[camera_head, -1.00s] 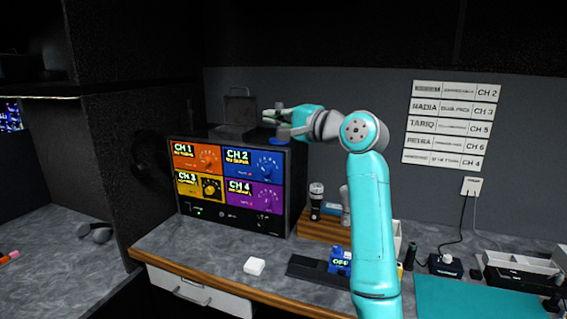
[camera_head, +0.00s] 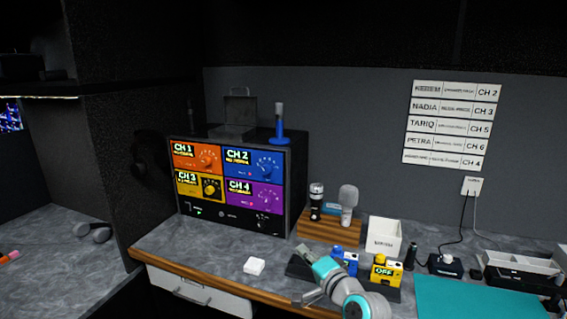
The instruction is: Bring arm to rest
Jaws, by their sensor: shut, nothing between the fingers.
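My arm is folded low at the bottom centre of the head view. Its teal and grey wrist lies over the front of the counter. My gripper (camera_head: 308,296) is shut and empty, low near the counter's front edge, and its fingertips are hard to make out. It is apart from the blue-based microphone (camera_head: 280,128), which stands upright on top of the black monitor console (camera_head: 240,220) with four coloured channel panels.
A white block (camera_head: 254,266) lies left of my gripper. Blue (camera_head: 346,260) and yellow (camera_head: 386,270) boxes stand close behind my arm. Two microphones (camera_head: 317,201) (camera_head: 348,203) stand on a wooden rack (camera_head: 328,229).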

